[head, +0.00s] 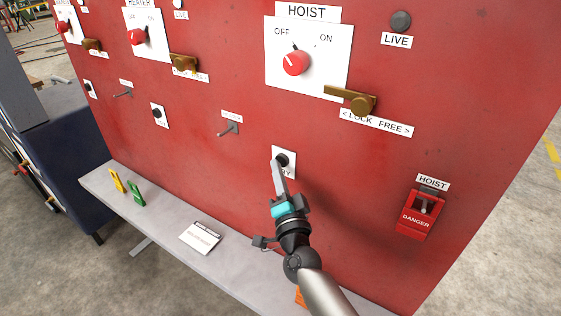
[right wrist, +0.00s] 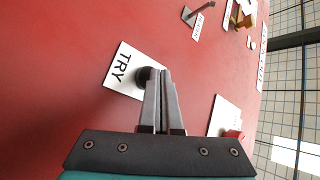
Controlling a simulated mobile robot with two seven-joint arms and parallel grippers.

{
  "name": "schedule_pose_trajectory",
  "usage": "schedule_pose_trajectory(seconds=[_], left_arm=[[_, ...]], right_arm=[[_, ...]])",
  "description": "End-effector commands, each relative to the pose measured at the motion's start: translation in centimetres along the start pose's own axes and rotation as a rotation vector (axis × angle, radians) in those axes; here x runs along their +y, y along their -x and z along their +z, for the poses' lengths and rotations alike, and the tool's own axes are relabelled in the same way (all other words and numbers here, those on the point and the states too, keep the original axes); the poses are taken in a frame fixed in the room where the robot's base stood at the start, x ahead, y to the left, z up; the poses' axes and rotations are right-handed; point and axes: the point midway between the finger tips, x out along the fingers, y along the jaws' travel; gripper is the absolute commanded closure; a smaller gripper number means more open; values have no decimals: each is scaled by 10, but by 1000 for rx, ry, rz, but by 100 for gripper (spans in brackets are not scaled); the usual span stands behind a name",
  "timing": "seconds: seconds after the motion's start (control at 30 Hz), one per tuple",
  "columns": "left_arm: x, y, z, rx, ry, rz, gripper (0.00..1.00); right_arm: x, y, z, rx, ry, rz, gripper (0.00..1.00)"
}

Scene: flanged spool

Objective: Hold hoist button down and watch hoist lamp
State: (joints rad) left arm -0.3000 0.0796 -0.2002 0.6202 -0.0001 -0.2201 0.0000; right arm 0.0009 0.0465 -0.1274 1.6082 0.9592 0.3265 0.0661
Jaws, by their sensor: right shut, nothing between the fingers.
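The hoist button is a black round button (head: 282,158) on a white TRY plate below the hoist switch. It also shows in the right wrist view (right wrist: 145,75), partly hidden by my fingers. My right gripper (head: 277,167) is shut and empty, with its fingertips at the button. They appear to touch it; I cannot tell how far it is pressed. The right wrist view shows the closed fingers (right wrist: 161,74) overlapping the button's edge. The hoist lamp (head: 401,21), above the LIVE label, is dark grey and looks unlit. My left gripper is not in view.
The red hoist knob (head: 295,63) points towards OFF. A brass lock lever (head: 352,101) sits below it. A red DANGER switch guard (head: 417,215) is at the lower right. A grey shelf (head: 165,235) below holds a notepad (head: 201,238) and yellow and green tags.

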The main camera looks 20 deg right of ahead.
Motion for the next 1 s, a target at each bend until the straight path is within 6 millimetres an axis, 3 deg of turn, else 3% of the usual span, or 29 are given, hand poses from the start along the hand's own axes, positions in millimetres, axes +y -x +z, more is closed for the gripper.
schedule_pose_trajectory(seconds=[1.0], left_arm=[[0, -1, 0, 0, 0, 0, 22]], right_arm=[[5, -7, -5, 1, 1, 0, 100]])
